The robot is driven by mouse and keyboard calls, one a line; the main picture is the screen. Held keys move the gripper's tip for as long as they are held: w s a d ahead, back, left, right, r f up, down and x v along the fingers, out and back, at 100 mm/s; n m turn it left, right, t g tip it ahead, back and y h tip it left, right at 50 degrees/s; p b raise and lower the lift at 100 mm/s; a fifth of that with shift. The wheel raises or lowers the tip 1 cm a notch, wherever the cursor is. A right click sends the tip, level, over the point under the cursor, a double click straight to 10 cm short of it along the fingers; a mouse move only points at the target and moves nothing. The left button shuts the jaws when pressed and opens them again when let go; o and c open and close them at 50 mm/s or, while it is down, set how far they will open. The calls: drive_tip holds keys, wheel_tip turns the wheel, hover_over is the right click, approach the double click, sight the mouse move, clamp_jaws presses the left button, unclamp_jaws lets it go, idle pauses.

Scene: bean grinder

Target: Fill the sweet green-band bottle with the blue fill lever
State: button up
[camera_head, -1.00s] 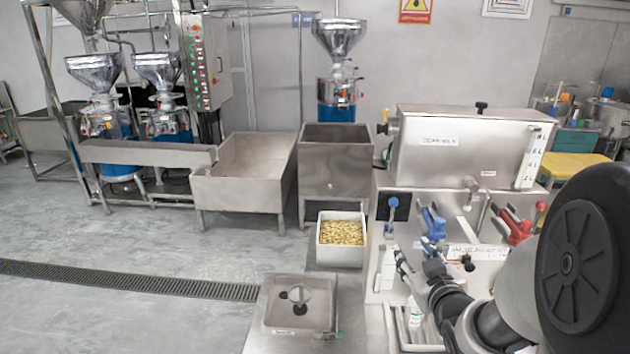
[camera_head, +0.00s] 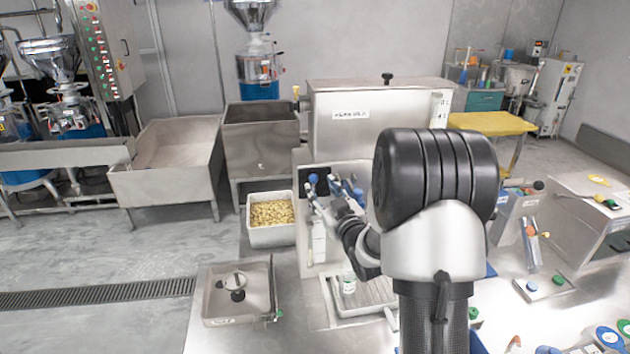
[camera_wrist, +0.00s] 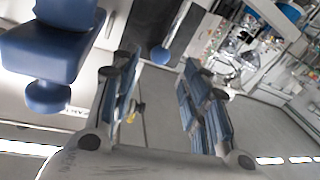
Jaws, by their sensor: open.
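A small white bottle with a green band (camera_head: 348,280) stands upright on the drip tray (camera_head: 385,312) below the steel tank, in the head view. A blue lever (camera_head: 347,188) is on the machine front, partly hidden by my arm. A blue-knobbed lever (camera_head: 313,180) is to its left. My gripper (camera_head: 316,203) is in front of these, its fingers small and partly hidden. In the wrist view my gripper (camera_wrist: 160,62) is open, its fingers apart. A large blue part (camera_wrist: 50,50) is beside it at left, and a blue knob (camera_wrist: 160,55) shows beyond, between the fingertips.
The steel tank (camera_head: 365,125) stands above the levers. A white bin of yellowish pieces (camera_head: 271,215) is left of the machine. Other levers and a steel unit (camera_head: 590,220) are at right. My arm hides the centre.

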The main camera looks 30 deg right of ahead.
sight(315, 181)
drive_tip(key=w, duration=0.5)
drive_tip(key=shift+w+d, duration=0.25)
drive_tip(key=shift+w, duration=0.15)
drive_tip(key=shift+c, duration=0.2)
clamp_jaws()
